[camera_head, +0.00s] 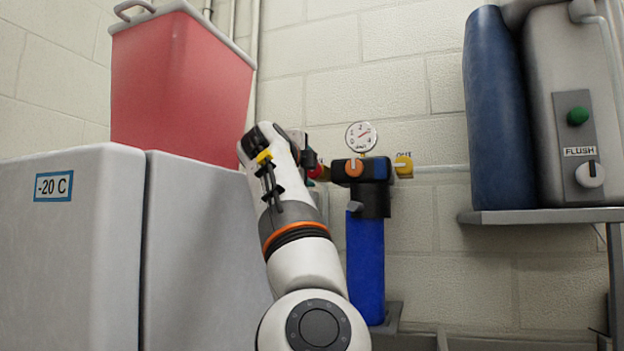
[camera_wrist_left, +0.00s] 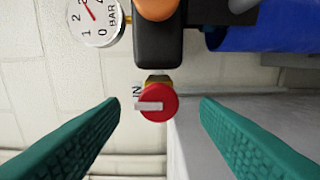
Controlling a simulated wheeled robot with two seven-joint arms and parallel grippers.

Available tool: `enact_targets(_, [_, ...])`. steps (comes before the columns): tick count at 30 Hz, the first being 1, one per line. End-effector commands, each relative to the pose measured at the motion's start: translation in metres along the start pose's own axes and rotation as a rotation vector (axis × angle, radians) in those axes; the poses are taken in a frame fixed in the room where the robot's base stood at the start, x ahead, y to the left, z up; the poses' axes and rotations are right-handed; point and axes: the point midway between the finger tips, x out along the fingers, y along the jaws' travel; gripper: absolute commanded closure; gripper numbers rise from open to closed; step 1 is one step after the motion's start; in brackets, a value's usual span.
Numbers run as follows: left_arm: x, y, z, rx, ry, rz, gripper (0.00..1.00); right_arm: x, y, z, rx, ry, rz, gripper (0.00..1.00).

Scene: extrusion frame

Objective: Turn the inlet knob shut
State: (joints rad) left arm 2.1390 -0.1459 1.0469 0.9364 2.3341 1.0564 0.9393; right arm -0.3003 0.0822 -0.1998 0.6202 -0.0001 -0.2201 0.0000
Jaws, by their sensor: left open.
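The inlet knob (camera_wrist_left: 158,103) is a round red knob with a pale bar across it, beside the "IN" mark and a brass fitting on the black filter head (camera_wrist_left: 158,45). The bar lies level in the left wrist view. My left gripper (camera_wrist_left: 160,108) is open, its two teal fingers apart on either side of the knob, with visible gaps and no contact seen. In the head view the red knob (camera_head: 317,171) is mostly hidden behind my left wrist. The filter (camera_head: 365,255) there has a blue housing and an orange cap. My right gripper is not in view.
A pressure gauge (camera_head: 361,137) and a yellow outlet knob (camera_head: 403,166) are close by. A grey freezer (camera_head: 70,250) with a red bin (camera_head: 180,85) on it stands left. A shelf (camera_head: 545,215) holds a flush unit (camera_head: 580,110) and blue cylinder (camera_head: 497,110) right.

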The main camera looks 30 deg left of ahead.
Motion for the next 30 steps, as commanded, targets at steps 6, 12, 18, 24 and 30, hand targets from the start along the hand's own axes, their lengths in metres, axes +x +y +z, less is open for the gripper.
enact_targets(6, [-0.049,-0.004,0.001,0.0,0.0,0.003,0.44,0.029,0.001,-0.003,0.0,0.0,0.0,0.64])
enact_targets(12, [-0.076,-0.002,0.001,0.002,0.0,0.0,0.44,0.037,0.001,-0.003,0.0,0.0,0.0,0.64])
enact_targets(18, [-0.084,-0.001,0.001,0.001,-0.001,-0.001,0.44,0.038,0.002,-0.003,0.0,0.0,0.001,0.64])
enact_targets(24, [-0.083,-0.001,0.001,0.002,-0.001,-0.002,0.44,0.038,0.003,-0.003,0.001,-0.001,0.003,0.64])
enact_targets(30, [-0.083,-0.001,0.001,0.002,-0.001,-0.002,0.44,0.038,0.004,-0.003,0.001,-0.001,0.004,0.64])
